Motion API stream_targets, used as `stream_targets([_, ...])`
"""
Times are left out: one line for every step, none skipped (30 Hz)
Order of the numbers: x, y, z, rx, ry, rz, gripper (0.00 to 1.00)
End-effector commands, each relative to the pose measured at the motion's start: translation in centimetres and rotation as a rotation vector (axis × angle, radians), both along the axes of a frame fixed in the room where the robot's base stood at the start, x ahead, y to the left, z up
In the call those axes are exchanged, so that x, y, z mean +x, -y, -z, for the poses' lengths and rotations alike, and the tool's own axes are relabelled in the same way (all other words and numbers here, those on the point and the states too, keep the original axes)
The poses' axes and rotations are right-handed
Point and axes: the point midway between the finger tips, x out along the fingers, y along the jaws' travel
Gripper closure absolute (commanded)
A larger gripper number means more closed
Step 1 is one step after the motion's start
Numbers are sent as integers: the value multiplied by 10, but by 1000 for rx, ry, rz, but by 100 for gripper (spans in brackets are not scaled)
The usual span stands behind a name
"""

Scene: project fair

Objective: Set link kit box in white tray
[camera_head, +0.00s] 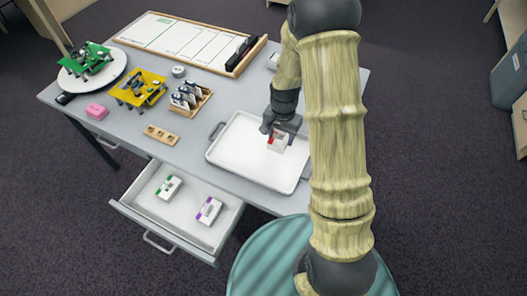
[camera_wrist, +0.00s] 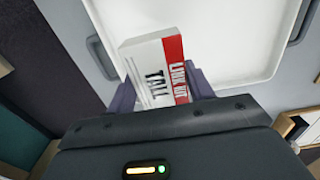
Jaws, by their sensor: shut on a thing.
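The link kit box is a small white box with a red band (camera_head: 278,142). In the wrist view the box (camera_wrist: 155,75) shows the words "LINK KIT" and "TALL". My gripper (camera_head: 281,128) is shut on it, with a finger on each side of the box in the wrist view (camera_wrist: 163,90). The white tray (camera_head: 228,158) lies on the table, and its pale floor and rim also show in the wrist view (camera_wrist: 235,45). The box is over the tray's right part; I cannot tell whether it touches the tray floor.
An open drawer (camera_head: 150,207) below the table front holds a green-marked box (camera_head: 168,187) and a purple-marked box (camera_head: 209,211). The tray's left part is empty.

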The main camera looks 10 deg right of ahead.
Motion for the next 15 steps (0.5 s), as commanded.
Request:
stream_targets([0, 0, 3, 0, -2, 0, 71])
stream_targets([0, 0, 6, 0, -2, 0, 71])
stream_targets([0, 0, 11, 0, -3, -1, 71])
stream_targets([-1, 0, 16, 0, -5, -1, 71])
stream_targets([-1, 0, 21, 0, -5, -1, 71])
stream_targets([-1, 0, 29, 1, -6, -1, 71])
stream_targets([-1, 0, 33, 0, -5, 0, 71])
stream_targets([-1, 0, 39, 1, -4, 0, 71])
stream_targets([-1, 0, 45, 1, -4, 1, 71])
stream_targets([-1, 0, 49, 0, -4, 1, 71])
stream_targets([-1, 0, 52, 1, -3, 0, 71])
stream_targets([0, 0, 55, 0, -2, 0, 71])
stream_targets([0, 0, 56, 0, -1, 0, 71])
stream_targets([0, 0, 57, 0, -1, 0, 71])
stream_targets([0, 0, 58, 1, -1, 0, 71])
